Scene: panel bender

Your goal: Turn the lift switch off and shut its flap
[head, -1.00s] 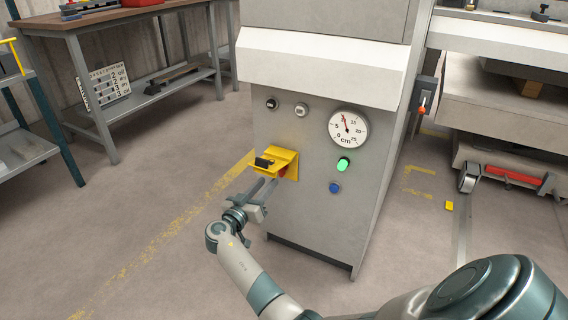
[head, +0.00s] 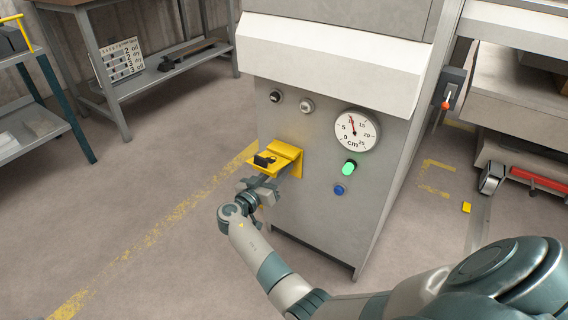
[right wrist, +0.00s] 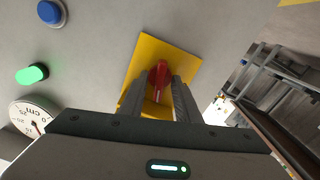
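The yellow switch housing (head: 291,157) is on the front of the grey machine, its flap (head: 268,160) raised and sticking out with a black piece on it. In the right wrist view the red lift switch (right wrist: 159,74) stands on its yellow plate (right wrist: 186,51). My right gripper (right wrist: 158,92) is in front of it, one finger on each side of the red knob. The fingers are apart and no firm grip shows. In the head view my right gripper (head: 266,187) is just below the flap, which hides the switch and fingertips. My left gripper is out of view.
Right of the housing are a lit green button (head: 349,167), a blue button (head: 339,190) and a round dial (head: 357,131). Two small knobs sit above. An orange-tipped lever (head: 447,101) is on the machine's side. The floor (head: 170,200) to the left is clear.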

